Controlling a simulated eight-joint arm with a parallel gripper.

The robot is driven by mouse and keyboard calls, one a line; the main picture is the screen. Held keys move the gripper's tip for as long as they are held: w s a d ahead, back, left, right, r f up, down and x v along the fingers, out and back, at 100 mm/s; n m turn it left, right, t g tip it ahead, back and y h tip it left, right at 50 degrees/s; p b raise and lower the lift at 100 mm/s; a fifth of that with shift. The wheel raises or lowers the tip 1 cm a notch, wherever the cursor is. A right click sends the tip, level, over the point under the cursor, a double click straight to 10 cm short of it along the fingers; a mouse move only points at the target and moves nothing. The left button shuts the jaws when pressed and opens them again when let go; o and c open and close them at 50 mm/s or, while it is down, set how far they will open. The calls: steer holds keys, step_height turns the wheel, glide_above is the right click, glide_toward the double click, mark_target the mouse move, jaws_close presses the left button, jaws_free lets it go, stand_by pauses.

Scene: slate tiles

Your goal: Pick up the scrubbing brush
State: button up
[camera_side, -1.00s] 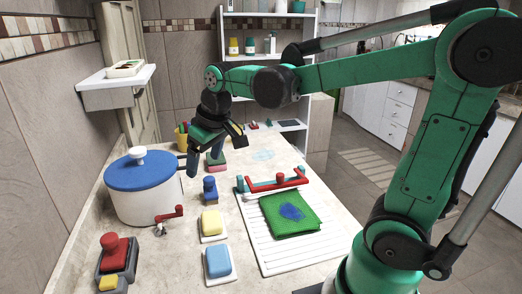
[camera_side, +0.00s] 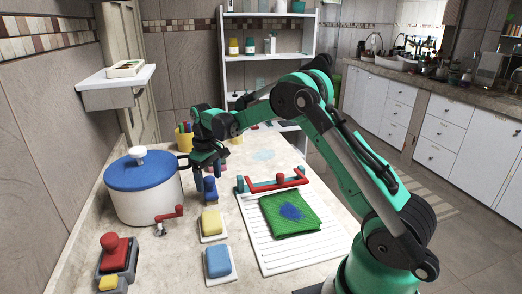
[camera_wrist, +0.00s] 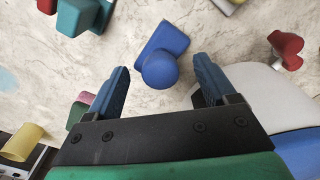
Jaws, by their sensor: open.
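A blue block with a round knob on top, which looks like the scrubbing brush (camera_side: 210,190), stands on the pale worktop between the pot and the drainboard. In the wrist view the blue brush (camera_wrist: 162,66) lies between and beyond my fingers, its knob facing the camera. My gripper (camera_side: 210,170) points down just above it in the side view. It is open and empty, with one finger on each side of the knob in the wrist view (camera_wrist: 160,65). No contact with the brush can be made out.
A white pot with a blue lid (camera_side: 143,172) stands close on the left. A red rack (camera_side: 275,184) and ribbed drainboard (camera_side: 290,258) with a green cloth (camera_side: 288,224) lie to the right. Yellow (camera_side: 211,222) and blue sponges (camera_side: 218,262) sit in front. A red-knobbed object (camera_side: 114,250) is front left.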

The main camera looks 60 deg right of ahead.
mark_target(209, 177)
steer(key=shift+f, duration=0.6)
jaws_close()
steer(key=shift+r, duration=0.1)
step_height(209, 177, up, 20)
stand_by(0.4)
